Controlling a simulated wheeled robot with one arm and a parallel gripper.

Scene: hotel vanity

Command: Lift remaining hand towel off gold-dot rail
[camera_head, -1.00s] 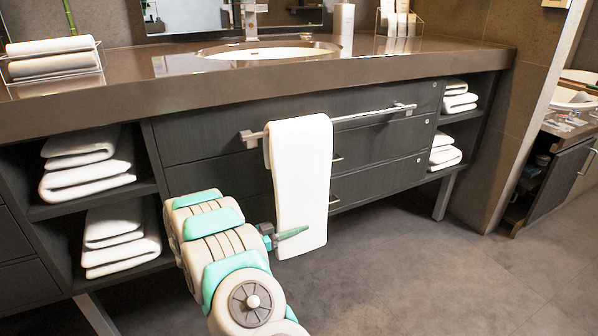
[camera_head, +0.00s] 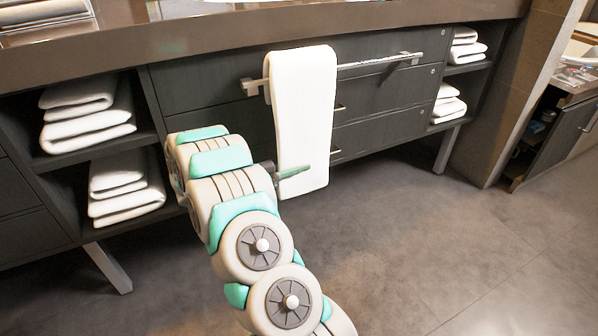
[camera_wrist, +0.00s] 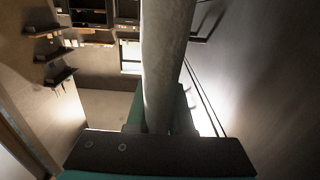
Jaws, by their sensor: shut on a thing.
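The white hand towel (camera_head: 302,105) hangs in front of the drawers in the head view. Its top stands a little above the line of the silver rail (camera_head: 380,62), and it covers part of that rail. Whether its back half still straddles the rail is hidden. No gold dot can be made out on the rail. My gripper (camera_head: 292,172) is shut on the towel's lower part, coming from the left. In the wrist view the towel (camera_wrist: 168,60) shows edge-on as a pale upright strip between my gripper's fingers (camera_wrist: 160,122).
The left shelves hold folded white towels (camera_head: 88,115); more towels (camera_head: 448,103) sit in the right shelves. Small drawer handles (camera_head: 336,152) protrude beside the hanging towel. The countertop (camera_head: 200,40) overhangs above. The floor (camera_head: 420,240) at right is clear.

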